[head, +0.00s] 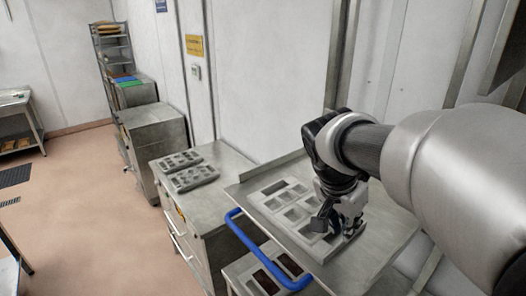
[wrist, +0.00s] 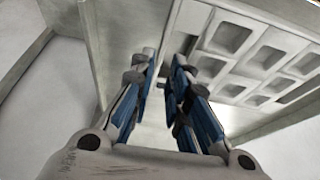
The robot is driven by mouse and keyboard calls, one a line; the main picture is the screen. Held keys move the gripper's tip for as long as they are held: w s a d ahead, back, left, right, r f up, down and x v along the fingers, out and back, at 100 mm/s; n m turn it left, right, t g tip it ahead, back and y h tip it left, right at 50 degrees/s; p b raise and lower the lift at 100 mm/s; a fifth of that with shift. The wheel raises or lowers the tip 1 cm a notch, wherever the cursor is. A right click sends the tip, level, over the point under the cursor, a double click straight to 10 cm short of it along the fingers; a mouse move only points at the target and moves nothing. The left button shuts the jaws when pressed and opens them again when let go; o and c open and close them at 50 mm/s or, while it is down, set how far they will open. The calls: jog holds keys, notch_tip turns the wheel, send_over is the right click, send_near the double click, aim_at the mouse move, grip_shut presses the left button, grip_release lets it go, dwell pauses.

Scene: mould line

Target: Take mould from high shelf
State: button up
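A grey mould (head: 285,190) with several rectangular cavities lies on the top steel shelf (head: 375,255) of a rack with a blue handle. It also shows at the upper right of the wrist view (wrist: 245,58). My gripper (head: 325,222) is over the right end of this mould in the head view and hides part of it. In the wrist view my gripper (wrist: 166,65) has its blue-padded fingers apart, with an empty gap between them. The mould is to the right of the fingers there. I cannot tell whether a finger touches it.
The blue handle (head: 262,252) runs along the shelf's front. Below, another mould (head: 262,282) has dark brown cavities. Two grey moulds (head: 176,161) (head: 194,178) lie on a steel cabinet (head: 215,212). A wall stands behind the rack. Open floor (head: 85,215) lies left.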

jog(key=x, duration=0.5)
jog(key=shift+w+f, duration=0.15)
jog(key=shift+f, duration=0.2)
grip_shut()
